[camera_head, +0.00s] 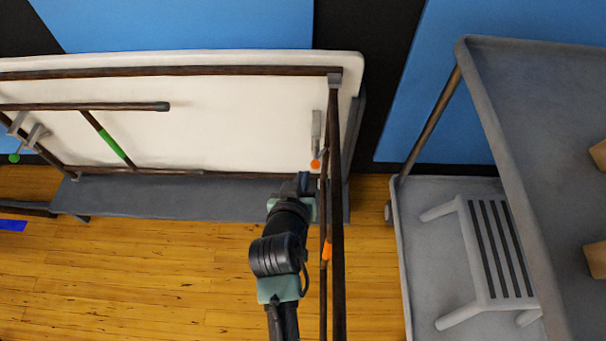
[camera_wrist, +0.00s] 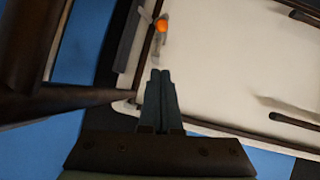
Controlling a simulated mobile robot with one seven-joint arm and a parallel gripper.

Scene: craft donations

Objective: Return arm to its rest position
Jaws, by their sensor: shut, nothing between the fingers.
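My gripper (camera_wrist: 160,76) is shut with nothing between its fingers, seen at the bottom middle of the wrist view. In the head view my arm reaches up from the bottom middle, and the gripper end (camera_head: 305,184) is beside the dark upright post (camera_head: 336,200) of the framed white board, near its lower right corner. The fingers are hard to make out there. In the wrist view the fingers point toward the white board (camera_wrist: 215,60), which also shows in the head view (camera_head: 230,115).
A grey clamp with an orange tip (camera_head: 316,140) is at the board's right edge; a dark bar (camera_head: 90,106) crosses its left side. Wooden floor (camera_head: 130,285) is open at lower left.

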